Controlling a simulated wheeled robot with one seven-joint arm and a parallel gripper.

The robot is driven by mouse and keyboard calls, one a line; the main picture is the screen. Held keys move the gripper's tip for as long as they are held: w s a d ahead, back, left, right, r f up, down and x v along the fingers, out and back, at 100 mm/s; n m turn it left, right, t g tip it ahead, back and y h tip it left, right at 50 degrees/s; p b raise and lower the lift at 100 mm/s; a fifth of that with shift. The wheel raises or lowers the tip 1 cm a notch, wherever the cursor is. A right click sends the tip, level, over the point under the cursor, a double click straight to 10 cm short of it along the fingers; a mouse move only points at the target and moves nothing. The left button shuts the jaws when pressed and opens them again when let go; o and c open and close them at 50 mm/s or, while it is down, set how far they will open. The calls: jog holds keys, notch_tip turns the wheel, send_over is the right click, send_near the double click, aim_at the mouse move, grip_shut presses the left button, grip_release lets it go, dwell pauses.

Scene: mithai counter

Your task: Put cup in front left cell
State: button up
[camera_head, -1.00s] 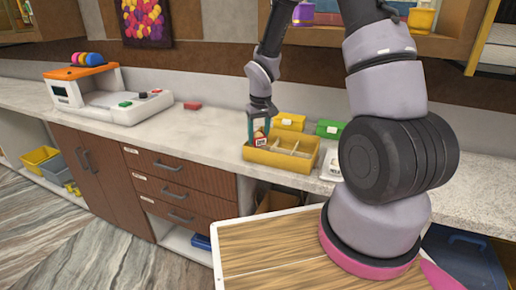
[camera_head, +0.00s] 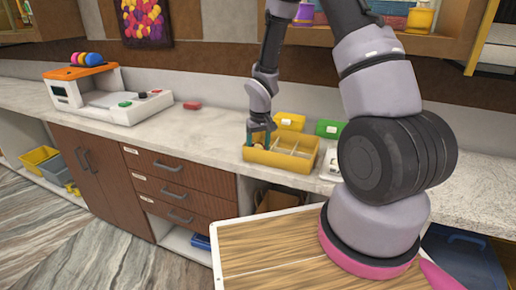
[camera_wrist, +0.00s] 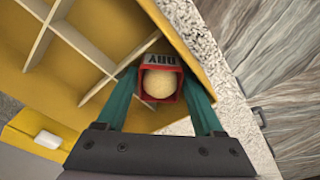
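The yellow divided tray (camera_head: 280,163) sits on the counter; its divider grid shows in the wrist view (camera_wrist: 82,42). The red cup, hidden behind the tray's front wall in the head view, shows in the wrist view (camera_wrist: 143,86) with a white "DRY" label and a pale round ball inside. My gripper (camera_head: 260,138) reaches down into the tray's left end. In the wrist view, my gripper's teal fingers (camera_wrist: 160,84) are on both sides of the cup, apparently touching it, in a corner cell. I cannot tell whether the cup's base rests on the tray floor.
A yellow box (camera_head: 291,121) and a green box (camera_head: 329,128) stand behind the tray. A white device (camera_head: 110,103) with an orange top is at the left.

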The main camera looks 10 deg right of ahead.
jog(key=shift+r, duration=0.1)
notch_tip(320, 180, up, 12)
jog(key=s+r, duration=0.1)
jog(key=s, duration=0.1)
notch_tip(320, 180, up, 17)
jog(key=m+t, duration=0.3)
send_over(260, 148)
jog(key=s+d, duration=0.5)
jog(key=s, duration=0.4)
jog(key=s+r+m+t+y, duration=0.1)
jog(key=s+r+m+t, duration=0.1)
jog(key=s+r, duration=0.6)
jog(key=s+m, duration=0.1)
jog(key=s, duration=0.3)
jog(key=shift+d+r+t+y, duration=0.2)
jog(key=shift+r+t+y, duration=0.1)
jog(key=shift+t+y, duration=0.1)
jog(key=shift+d, duration=0.1)
